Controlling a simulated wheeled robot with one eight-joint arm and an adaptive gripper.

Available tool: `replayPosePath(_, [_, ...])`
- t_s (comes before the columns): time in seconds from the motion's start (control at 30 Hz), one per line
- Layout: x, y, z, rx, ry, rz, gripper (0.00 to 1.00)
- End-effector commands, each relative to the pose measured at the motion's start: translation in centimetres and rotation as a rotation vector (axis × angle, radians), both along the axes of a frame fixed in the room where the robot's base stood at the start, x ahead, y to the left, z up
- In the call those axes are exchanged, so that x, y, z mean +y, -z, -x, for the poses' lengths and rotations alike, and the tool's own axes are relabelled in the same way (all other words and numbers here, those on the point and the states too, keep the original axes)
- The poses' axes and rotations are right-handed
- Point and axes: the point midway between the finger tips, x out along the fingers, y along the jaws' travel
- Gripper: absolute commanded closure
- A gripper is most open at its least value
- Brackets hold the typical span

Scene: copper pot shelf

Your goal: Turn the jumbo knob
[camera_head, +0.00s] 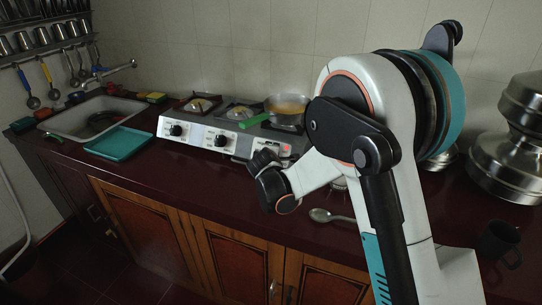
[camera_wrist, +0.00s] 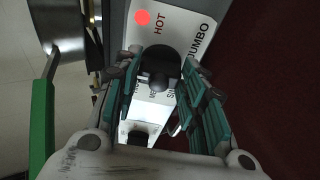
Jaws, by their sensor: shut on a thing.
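The jumbo knob (camera_wrist: 158,62) is a dark round knob on the white front panel of the stove (camera_head: 197,133). The word JUMBO is printed beside it in the wrist view. My gripper (camera_wrist: 162,72) has one finger on each side of the knob and is shut on it. In the head view my gripper (camera_head: 262,158) is at the right end of the stove front and hides the knob. The knob's exact turn angle is not clear.
A pan with a green handle (camera_head: 253,119) sits on the right burner. Other stove knobs (camera_head: 176,130) are to the left. A teal tray (camera_head: 120,142) and sink (camera_head: 82,118) are further left. A spoon (camera_head: 321,215) lies on the dark red counter, with metal pots (camera_head: 505,165) at right.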

Motion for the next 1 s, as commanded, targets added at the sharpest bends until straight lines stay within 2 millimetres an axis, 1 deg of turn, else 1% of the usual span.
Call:
replayPosePath(0.53, [-0.01,0.09,0.06,-0.006,0.015,-0.023,0.86])
replayPosePath(0.57, [-0.01,0.09,0.06,-0.006,0.015,-0.023,0.57])
replayPosePath(0.6, [-0.01,0.1,0.07,-0.006,0.014,-0.022,0.48])
replayPosePath(0.63, [-0.01,0.09,0.06,-0.006,0.014,-0.022,0.42])
replayPosePath(1.0, [0.01,-0.03,0.15,-0.007,0.013,-0.021,0.42])
